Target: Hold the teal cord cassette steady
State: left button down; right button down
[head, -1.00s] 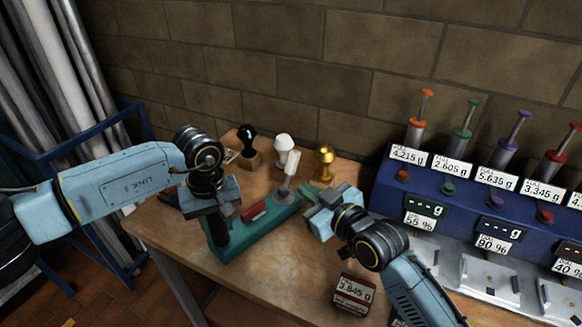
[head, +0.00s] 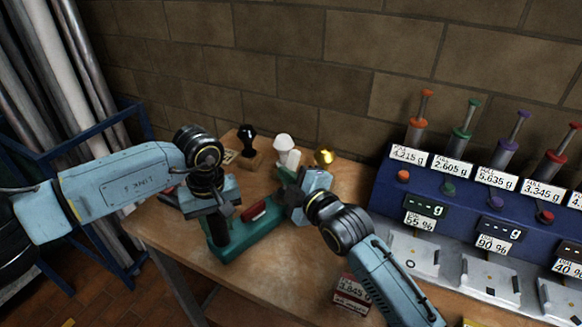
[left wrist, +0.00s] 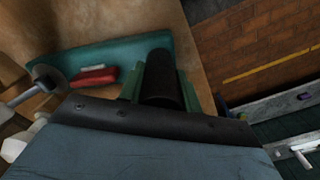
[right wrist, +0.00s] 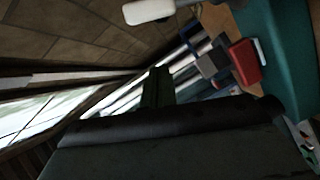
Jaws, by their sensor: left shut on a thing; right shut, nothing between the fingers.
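The teal cord cassette (head: 250,238) lies on the wooden table, with a red block (head: 252,211) on top and an upright black post (head: 218,238) at its near left end. My left gripper (head: 214,212) is shut on that post; the left wrist view shows the black post (left wrist: 160,82) between its fingers. A lever with a white handle (right wrist: 150,10) is at the cassette's far end, mostly hidden by my right gripper in the head view. My right gripper (head: 288,192) is shut and empty, beside that end. I cannot tell whether it touches the lever.
Stamps with black (head: 247,134), white (head: 283,142) and gold (head: 324,157) knobs stand behind the cassette. A blue dispenser bank (head: 460,213) with several plungers is at right. A small label box (head: 352,292) sits at the table's front. Bare table lies before the cassette.

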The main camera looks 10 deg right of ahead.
aim_at(292, 167)
jog(key=shift+w+d+f, duration=0.3)
jog(key=shift+w, duration=0.55)
jog(key=shift+w+d+f, duration=0.25)
jog(key=shift+w+f, duration=0.1)
jog(key=shift+w, duration=0.55)
jog(key=shift+w+d+f, duration=0.3)
jog(key=shift+w, duration=0.55)
jog(key=shift+d, duration=0.1)
